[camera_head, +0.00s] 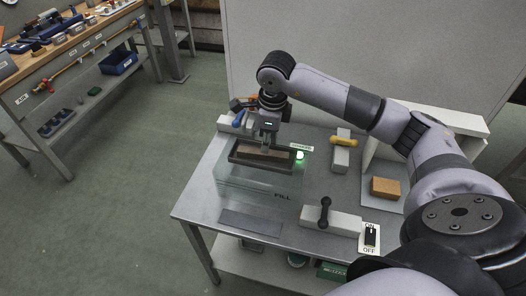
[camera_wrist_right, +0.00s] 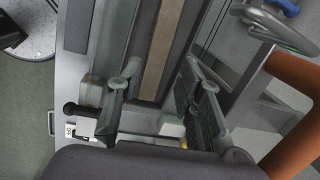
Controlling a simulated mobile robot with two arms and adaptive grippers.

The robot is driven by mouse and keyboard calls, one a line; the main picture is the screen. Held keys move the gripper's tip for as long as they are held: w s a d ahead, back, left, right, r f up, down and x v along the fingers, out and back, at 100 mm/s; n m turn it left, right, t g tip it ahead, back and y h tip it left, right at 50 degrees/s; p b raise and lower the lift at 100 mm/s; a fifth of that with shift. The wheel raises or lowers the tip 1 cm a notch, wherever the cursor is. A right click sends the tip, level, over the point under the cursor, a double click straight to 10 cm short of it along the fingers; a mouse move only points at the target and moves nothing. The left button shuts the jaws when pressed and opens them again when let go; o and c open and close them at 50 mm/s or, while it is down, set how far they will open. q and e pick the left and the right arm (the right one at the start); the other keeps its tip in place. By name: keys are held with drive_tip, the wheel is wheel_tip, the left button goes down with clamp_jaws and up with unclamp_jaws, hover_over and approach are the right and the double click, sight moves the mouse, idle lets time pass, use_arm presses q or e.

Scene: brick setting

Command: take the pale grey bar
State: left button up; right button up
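My right gripper (camera_head: 268,145) hangs over the dark-rimmed mould box (camera_head: 240,166) on the machine marked FILL. In the right wrist view its two fingers (camera_wrist_right: 163,90) are apart, with a brown strip (camera_wrist_right: 163,45) visible between them, below in the box; contact cannot be told. A pale grey bar with a black lever (camera_head: 342,222) lies at the table's front right. Another pale grey bar with a yellow handle (camera_head: 341,160) lies farther back. Which of these the task names cannot be told. My left gripper is not in view.
A flat dark grey plate (camera_head: 250,222) lies at the table's front. A green light (camera_head: 299,155) glows beside the box. A workbench (camera_head: 75,45) stands at the far left.

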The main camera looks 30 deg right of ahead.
sight(263, 154)
drive_tip(key=f+p, duration=0.1)
drive_tip(key=f, duration=0.2)
drive_tip(key=f+p, duration=0.1)
drive_tip(key=shift+w+a+f+p, duration=0.2)
drive_tip(key=shift+w+f+p, duration=0.1)
drive_tip(key=shift+w+f, duration=0.2)
drive_tip(key=shift+f, duration=0.2)
drive_tip(key=shift+c, duration=0.4)
clamp_jaws()
